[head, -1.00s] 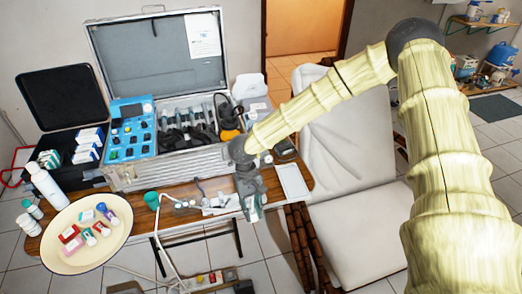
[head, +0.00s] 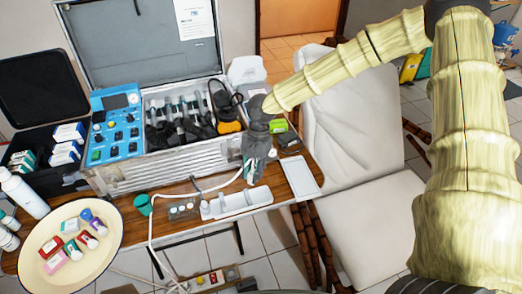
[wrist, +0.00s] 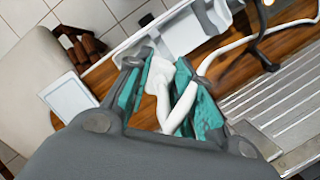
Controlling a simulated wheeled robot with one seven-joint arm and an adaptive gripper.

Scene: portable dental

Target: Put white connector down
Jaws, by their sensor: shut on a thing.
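My gripper (head: 255,178) is shut on a white connector (wrist: 160,80), which shows between the teal finger pads in the wrist view. A white hose (wrist: 214,60) runs from beside the fingers; the head view shows it (head: 200,191) curving across the table and over its front edge. In the head view my gripper hangs over the wooden table in front of the metal case, just behind a white holder (head: 240,204). The wrist view shows this holder (wrist: 128,47) just beyond the fingertips. The head view hides most of the connector behind the fingers.
A flat white tray (head: 300,178) lies right of my gripper. A green cup (head: 143,204) and small jars (head: 182,209) stand to the left. The open metal case (head: 125,179) stands behind. A plate (head: 33,271) holds several small boxes. Bare wood (wrist: 100,78) shows between tray and holder.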

